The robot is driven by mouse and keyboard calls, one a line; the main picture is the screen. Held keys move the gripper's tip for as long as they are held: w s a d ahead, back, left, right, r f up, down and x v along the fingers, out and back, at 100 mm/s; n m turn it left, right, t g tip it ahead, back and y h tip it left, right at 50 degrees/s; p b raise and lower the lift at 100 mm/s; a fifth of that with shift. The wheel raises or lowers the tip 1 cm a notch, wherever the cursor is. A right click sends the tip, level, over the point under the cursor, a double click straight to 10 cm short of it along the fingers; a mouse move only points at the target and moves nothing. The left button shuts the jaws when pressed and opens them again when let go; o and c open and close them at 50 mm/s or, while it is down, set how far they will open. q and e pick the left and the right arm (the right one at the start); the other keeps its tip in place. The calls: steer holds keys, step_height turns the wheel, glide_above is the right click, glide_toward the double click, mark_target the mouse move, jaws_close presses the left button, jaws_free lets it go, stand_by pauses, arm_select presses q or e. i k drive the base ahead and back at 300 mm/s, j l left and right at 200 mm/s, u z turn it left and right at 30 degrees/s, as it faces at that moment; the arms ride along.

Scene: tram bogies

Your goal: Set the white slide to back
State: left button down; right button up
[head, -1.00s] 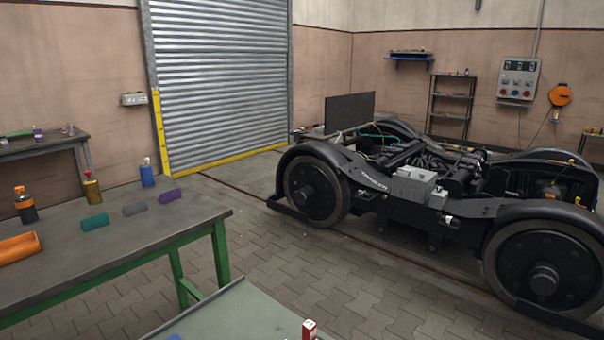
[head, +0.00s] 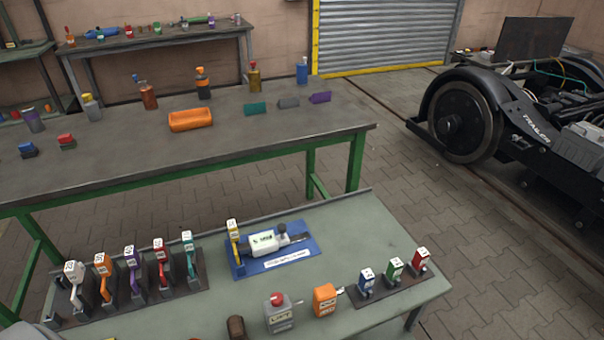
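On the near green-grey table (head: 215,310), a row of coloured handles stands on a dark base at the left. The white handle (head: 74,272) is the leftmost of them, with a small label on top. To its right stand an orange handle (head: 103,266), a purple one (head: 131,258), a red one (head: 161,251) and a teal one (head: 188,244). A white body (head: 264,243) also lies on a blue plate (head: 294,259) beside a yellow handle (head: 233,231). I cannot tell the white handle's setting. Neither gripper shows.
A grey box with a red button (head: 279,318) and an orange box (head: 325,301) stand near the front. Blue, green and red switches (head: 394,268) stand at the right. Behind is a green-legged bench (head: 190,150) with bottles. The bogie (head: 480,115) stands at right, across open floor.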

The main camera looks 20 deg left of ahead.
mark_target(262, 243)
steer(key=j+u, duration=0.1)
steer(key=u, duration=0.95)
